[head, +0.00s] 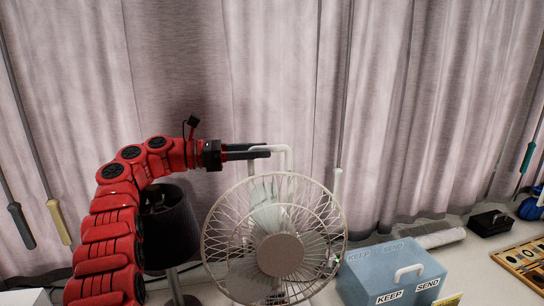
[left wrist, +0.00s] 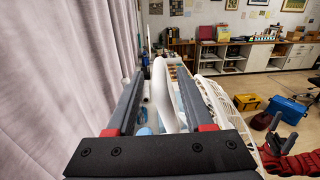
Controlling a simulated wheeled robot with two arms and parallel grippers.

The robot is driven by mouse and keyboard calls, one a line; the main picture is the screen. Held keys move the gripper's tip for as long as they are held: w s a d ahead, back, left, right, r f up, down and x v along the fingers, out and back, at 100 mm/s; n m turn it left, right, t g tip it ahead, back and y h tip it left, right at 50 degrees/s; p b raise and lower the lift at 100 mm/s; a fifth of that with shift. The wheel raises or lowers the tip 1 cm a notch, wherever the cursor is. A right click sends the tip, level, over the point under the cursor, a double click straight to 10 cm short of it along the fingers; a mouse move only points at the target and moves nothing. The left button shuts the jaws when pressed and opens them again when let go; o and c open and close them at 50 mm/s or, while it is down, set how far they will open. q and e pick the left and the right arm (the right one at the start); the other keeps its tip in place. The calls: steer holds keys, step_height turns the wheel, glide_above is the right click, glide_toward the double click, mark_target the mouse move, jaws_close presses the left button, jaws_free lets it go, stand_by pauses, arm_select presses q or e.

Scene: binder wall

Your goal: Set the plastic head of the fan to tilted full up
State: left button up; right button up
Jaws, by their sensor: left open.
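The fan (head: 281,254) stands on the table with its round wire grille facing the head camera; its exact tilt is hard to tell. A white curved tube (head: 288,160), apparently the handle of the fan head, rises behind the top of the grille. My left gripper (head: 266,150) is open, level with the top of this tube. In the left wrist view the tube (left wrist: 160,85) stands between the two open fingers, and the grille (left wrist: 222,115) shows at the right. A red arm with dark finger-like parts (left wrist: 280,133), seemingly my right one, shows at lower right; its jaw state is unclear.
A dark lamp shade (head: 170,228) stands close left of the fan, under my left arm. A blue box (head: 388,274) with a white handle is close at the right. A wooden tray (head: 524,262) lies farther right. Curtains (head: 420,110) hang close behind the fan.

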arm_select(q)
steer(key=p+v, duration=0.3)
steer(key=v, duration=0.4)
steer(key=shift+a+p, duration=0.3)
steer(key=shift+a, duration=0.1)
